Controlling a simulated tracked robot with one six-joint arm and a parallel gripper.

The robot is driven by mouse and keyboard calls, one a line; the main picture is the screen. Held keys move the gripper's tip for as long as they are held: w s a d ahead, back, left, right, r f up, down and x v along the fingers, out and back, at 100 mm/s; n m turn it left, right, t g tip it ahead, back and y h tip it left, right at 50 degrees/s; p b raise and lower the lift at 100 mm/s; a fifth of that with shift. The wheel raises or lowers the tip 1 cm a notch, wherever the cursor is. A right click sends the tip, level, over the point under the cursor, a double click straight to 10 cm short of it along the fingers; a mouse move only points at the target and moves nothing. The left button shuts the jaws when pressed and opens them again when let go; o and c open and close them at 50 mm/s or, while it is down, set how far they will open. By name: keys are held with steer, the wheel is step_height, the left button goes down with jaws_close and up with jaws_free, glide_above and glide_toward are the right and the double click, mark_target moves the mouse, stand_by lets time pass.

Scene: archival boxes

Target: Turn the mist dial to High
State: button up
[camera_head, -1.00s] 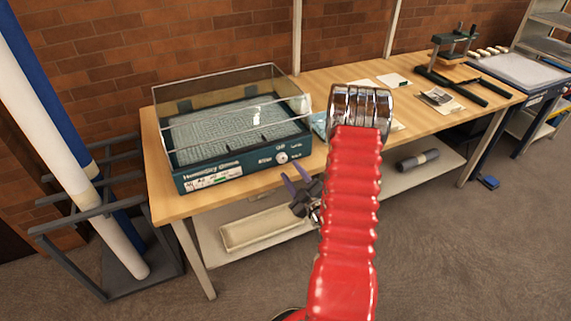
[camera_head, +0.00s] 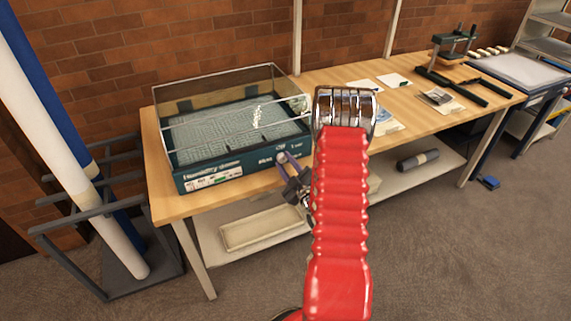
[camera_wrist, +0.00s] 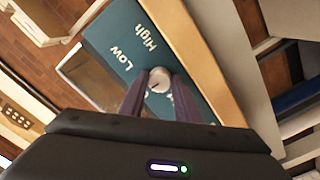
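The mist dial (camera_wrist: 159,79) is a small round pale knob on the teal front panel of the humidity chamber (camera_head: 212,178). In the wrist view, the words High (camera_wrist: 150,38) and Low (camera_wrist: 120,58) are printed near it, and another label is partly hidden by a finger. A small dark mark shows on the knob; its setting is hard to tell. My gripper (camera_wrist: 160,92) is open, its two purple fingers on either side of the knob. I cannot tell whether they touch it. In the head view my gripper (camera_head: 288,160) is at the panel's right end.
The chamber has a clear cover (camera_head: 225,95) and stands on the left of a wooden workbench (camera_head: 325,85). Papers (camera_head: 392,80) and a press (camera_head: 453,52) lie farther right. Long rolls (camera_head: 50,120) stand in a rack at the left.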

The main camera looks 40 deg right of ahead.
steer(key=c, duration=0.3)
steer(key=shift+c, duration=0.2)
steer(key=shift+a+m, duration=0.1)
steer(key=shift+m, duration=0.4)
steer(key=m, duration=0.4)
steer(key=shift+f, duration=0.1)
steer(key=m, duration=0.7)
steer(key=shift+m, duration=0.4)
steer(key=m, duration=1.1)
steer(key=shift+s, duration=0.1)
steer(key=shift+f, duration=0.1)
